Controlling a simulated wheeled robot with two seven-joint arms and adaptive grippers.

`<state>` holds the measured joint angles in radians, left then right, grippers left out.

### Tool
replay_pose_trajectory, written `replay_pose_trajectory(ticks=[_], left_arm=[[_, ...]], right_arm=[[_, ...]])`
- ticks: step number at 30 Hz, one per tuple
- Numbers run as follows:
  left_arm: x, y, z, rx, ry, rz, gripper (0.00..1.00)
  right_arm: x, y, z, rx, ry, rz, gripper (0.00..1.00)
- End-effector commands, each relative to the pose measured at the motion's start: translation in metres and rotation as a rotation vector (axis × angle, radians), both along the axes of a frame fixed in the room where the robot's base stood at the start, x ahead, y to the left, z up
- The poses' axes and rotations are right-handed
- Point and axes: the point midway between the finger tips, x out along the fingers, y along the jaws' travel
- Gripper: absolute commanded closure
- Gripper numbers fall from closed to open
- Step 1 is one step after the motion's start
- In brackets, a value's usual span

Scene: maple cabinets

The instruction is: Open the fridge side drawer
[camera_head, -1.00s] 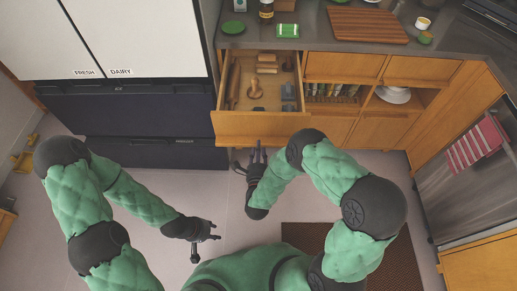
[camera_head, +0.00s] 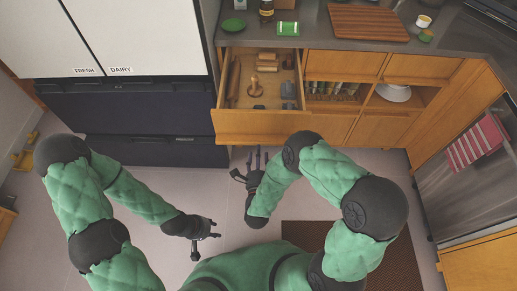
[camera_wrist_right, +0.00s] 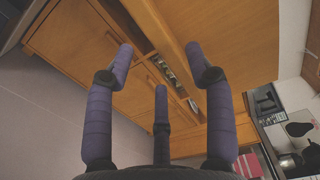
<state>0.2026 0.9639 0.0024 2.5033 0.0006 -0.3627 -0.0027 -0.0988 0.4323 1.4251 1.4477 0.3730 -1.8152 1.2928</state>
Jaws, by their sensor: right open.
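The wooden drawer (camera_head: 262,127) beside the dark-fronted fridge (camera_head: 130,112) is pulled out. Its inside shows a rolling pin, a wooden stamp-like tool and several blocks. My right gripper (camera_head: 257,160) is just in front of the drawer front, fingers towards it, open and empty. In the right wrist view, the spread fingers of my right gripper (camera_wrist_right: 160,75) have nothing between them, and a wooden front (camera_wrist_right: 230,35) lies beyond them. My left gripper (camera_head: 206,238) is low in front of the fridge, its fingers apart and empty. The fridge doors and its lower dark drawers are shut.
A grey counter (camera_head: 320,25) above holds a green box (camera_head: 288,28), a bottle and a cutting board (camera_head: 368,22). An open shelf with bottles (camera_head: 333,89) is right of the drawer. A brown mat (camera_head: 305,236) lies on the floor. A red-striped towel (camera_head: 477,143) hangs at right.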

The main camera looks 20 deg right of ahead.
Motion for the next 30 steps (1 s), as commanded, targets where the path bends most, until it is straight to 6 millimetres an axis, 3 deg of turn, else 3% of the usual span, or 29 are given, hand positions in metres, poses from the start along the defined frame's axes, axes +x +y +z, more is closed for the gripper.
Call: replay_pose_trajectory(ticks=[6,10,30], left_arm=[[0.0,0.0,0.0,0.0,0.0,0.0,0.6],[0.0,0.0,0.0,0.0,0.0,0.0,0.6],[0.0,0.0,0.001,0.0,0.0,0.0,0.6]], right_arm=[[-0.029,0.009,0.0,0.0,0.0,0.003,0.46],[-0.037,0.011,0.0,-0.001,-0.001,0.002,0.46],[-0.036,0.011,-0.002,-0.008,0.021,0.005,0.46]])
